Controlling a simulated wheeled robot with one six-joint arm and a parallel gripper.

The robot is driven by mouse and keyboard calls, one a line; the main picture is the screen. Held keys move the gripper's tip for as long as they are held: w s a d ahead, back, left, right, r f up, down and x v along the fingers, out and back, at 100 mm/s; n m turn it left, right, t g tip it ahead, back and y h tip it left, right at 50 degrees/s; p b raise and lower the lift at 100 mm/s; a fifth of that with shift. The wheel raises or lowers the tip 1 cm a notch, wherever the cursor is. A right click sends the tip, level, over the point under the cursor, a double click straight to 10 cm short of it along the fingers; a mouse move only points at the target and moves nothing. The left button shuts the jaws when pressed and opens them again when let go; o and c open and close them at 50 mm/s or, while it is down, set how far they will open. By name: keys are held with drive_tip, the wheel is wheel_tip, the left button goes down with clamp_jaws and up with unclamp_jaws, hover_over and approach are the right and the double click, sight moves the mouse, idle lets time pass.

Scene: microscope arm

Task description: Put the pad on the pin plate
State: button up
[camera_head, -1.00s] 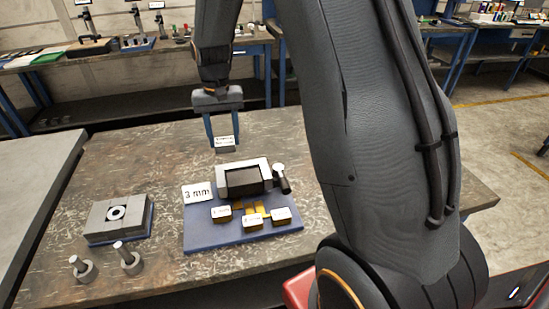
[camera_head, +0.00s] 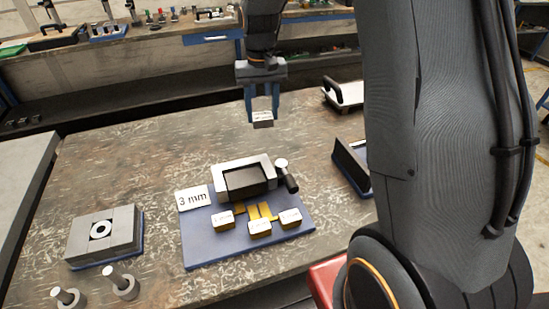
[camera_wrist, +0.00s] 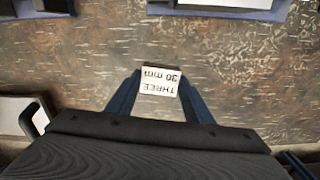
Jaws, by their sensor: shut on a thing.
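My gripper (camera_head: 262,118) is shut on a small grey block (camera_head: 263,125) with a white label on top. In the wrist view the block's label (camera_wrist: 160,80) reads "THREE 30 mm", upside down, between the two blue fingers. The block hangs above the worktable, beyond the grey open-topped fixture (camera_head: 226,186), apart from everything around it. I cannot tell for sure whether this block is the pad. No part is clearly marked as the pin plate; a blue base plate (camera_head: 205,253) carries the fixture, a "3 mm" card (camera_head: 193,198) and several labelled gold blocks (camera_head: 260,229).
A grey block with a ringed hole (camera_head: 121,230) sits on a blue base at left, near two metal pins (camera_head: 119,280). At right stand a dark upright plate (camera_head: 350,166) and a white board with a black handle (camera_head: 362,97). The table between is largely clear.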

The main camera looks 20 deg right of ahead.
drive_tip(key=shift+w+f+n+b, duration=0.1)
drive_tip(key=shift+f+n+b, duration=0.05)
drive_tip(key=shift+n+b, duration=0.45)
drive_tip(key=shift+f, duration=0.3)
drive_tip(key=p, duration=0.2)
hover_over(264, 150)
drive_tip(key=shift+f, duration=4.55)
drive_tip(key=shift+f, duration=0.1)
drive_tip(key=o, duration=1.6)
